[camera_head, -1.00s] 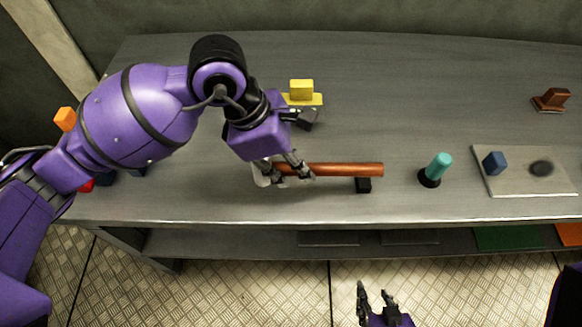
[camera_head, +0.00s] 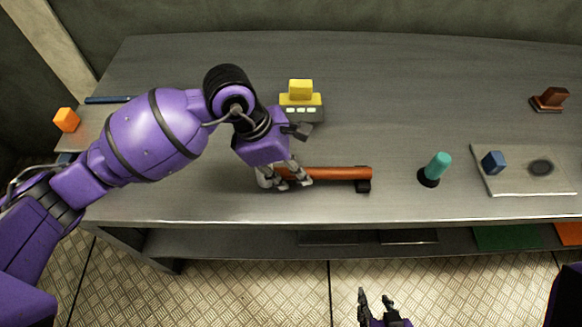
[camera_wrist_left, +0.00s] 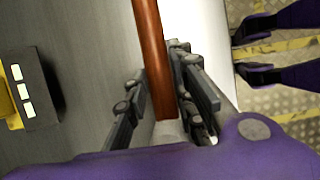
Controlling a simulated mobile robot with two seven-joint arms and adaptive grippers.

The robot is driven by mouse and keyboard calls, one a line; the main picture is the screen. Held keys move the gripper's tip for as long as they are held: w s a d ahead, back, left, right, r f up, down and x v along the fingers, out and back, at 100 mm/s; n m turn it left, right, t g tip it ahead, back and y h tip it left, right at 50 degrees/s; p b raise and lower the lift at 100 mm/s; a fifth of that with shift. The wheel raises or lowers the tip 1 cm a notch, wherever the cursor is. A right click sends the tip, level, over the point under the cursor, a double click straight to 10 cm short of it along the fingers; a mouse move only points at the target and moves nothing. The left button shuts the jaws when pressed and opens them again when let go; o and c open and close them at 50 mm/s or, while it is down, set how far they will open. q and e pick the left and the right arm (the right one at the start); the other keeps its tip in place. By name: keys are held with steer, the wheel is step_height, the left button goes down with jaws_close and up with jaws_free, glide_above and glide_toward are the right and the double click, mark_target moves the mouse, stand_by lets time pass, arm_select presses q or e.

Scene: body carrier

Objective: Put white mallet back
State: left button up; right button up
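No clearly white mallet shows. A reddish-brown wooden bar (camera_head: 335,173), perhaps a mallet handle, lies near the bench's front edge, with a small black block (camera_head: 363,186) under its right end. My left gripper (camera_head: 284,179) is around the bar's left end. In the left wrist view the bar (camera_wrist_left: 150,50) runs between the spread fingers, close to the right-hand finger and apart from the left-hand one. A pale patch below the bar's end there is mostly hidden. My right gripper (camera_head: 377,302) is open and empty in front of the bench.
A yellow block on a dark box (camera_head: 302,115) stands behind the left gripper. A teal peg in a black base (camera_head: 429,178), a grey plate (camera_head: 515,187) with a blue cube (camera_head: 494,162), and a brown block (camera_head: 551,97) are to the right.

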arm_select(q)
steer(key=o, duration=0.3)
steer(key=v, duration=0.4)
steer(key=b+v, duration=0.1)
steer(key=v, duration=0.1)
steer(key=shift+w+a+r, duration=0.2)
steer(key=shift+w+a, duration=0.15)
steer(key=shift+a, duration=0.05)
steer(key=shift+a+r, duration=0.15)
steer(key=shift+r, duration=0.35)
steer(key=shift+a, duration=0.1)
